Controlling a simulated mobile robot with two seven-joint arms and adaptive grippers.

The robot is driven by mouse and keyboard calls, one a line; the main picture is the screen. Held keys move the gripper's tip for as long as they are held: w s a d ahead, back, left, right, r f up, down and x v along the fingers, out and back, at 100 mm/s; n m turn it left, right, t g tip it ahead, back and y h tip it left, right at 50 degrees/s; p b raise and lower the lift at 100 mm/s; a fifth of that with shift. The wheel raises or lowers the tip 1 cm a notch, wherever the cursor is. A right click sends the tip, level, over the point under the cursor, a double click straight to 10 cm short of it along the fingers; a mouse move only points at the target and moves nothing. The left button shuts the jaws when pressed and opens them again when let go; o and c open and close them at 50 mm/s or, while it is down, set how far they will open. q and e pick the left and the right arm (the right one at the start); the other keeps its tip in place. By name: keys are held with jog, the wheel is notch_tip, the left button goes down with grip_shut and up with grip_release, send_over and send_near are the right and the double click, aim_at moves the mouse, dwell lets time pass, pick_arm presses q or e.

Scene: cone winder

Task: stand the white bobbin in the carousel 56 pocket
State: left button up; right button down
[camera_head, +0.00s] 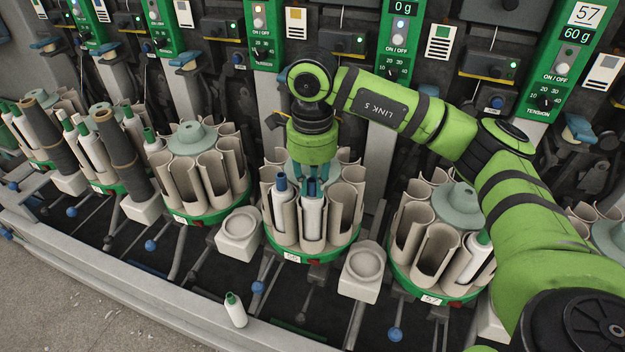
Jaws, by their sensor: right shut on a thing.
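My right gripper (311,184) points straight down over the middle carousel (318,250), whose small front label appears to read 56. It is shut on the top of a white bobbin (312,216). The bobbin is upright within the carousel's front pocket, its white side showing through the pocket's open slot. The fingers partly hide its top, and I cannot tell whether its base rests on the pocket floor. My left gripper is not in view.
A green-tipped white bobbin (236,312) is on the front ledge. Carousel 57 (432,287) stands to the right, another carousel (212,214) to the left. Pale square holders (240,236) (361,288) flank the middle carousel. Green tension panels (557,60) line the back.

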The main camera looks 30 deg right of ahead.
jog(key=shift+f, duration=0.35)
jog(key=c, duration=1.1)
grip_release()
jog(key=shift+o, duration=0.2)
notch_tip(320, 180, up, 12)
